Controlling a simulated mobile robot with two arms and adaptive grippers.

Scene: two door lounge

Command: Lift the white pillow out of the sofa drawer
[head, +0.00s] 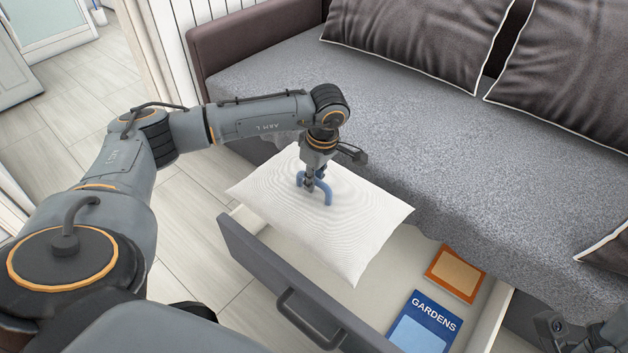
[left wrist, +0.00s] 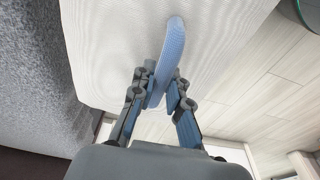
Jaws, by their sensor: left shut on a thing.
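The white pillow (head: 335,225) hangs level beneath my left gripper, over the left end of the open sofa drawer (head: 400,285). It covers part of the drawer's rim and appears raised above it. A blue loop handle (head: 327,192) stands up from the pillow's top. My left gripper (head: 313,184) points down and is shut on this handle. In the left wrist view, the fingers (left wrist: 160,90) close on the blue handle (left wrist: 172,50), with the white pillow (left wrist: 115,45) behind it. The pillow hides the drawer's left part.
A blue book marked GARDENS (head: 424,323) and an orange item (head: 456,273) lie in the drawer's right part. The grey sofa seat (head: 400,120) is behind, with dark cushions (head: 420,35). Pale floor (head: 185,240) is clear at left. Part of my right arm shows at bottom right.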

